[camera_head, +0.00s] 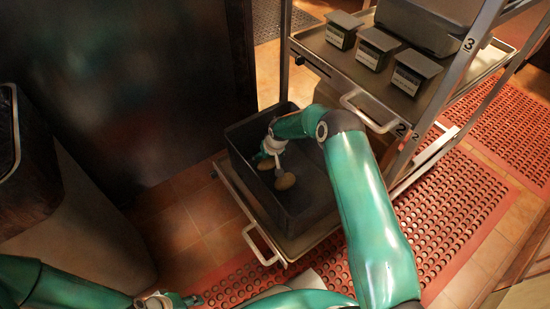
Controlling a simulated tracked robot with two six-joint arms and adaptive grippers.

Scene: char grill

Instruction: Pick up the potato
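Two brown potatoes lie in a black bin (306,218). One potato (285,181) is just below the gripper in the picture, and another (266,164) is partly hidden by it. My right gripper (270,163) reaches down into the bin from above, close to both potatoes. Its fingers are small here, and I cannot tell whether they touch or hold a potato. My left gripper (187,300) is low at the bottom edge of the picture, away from the bin, with nothing visible in it.
The bin stands on a low metal tray (228,178) with a handle (262,246). A rack shelf (338,62) with several labelled containers (376,48) is above and right of it. A tall grey bin (85,225) stands at left. Red perforated mats (450,205) cover part of the tiled floor.

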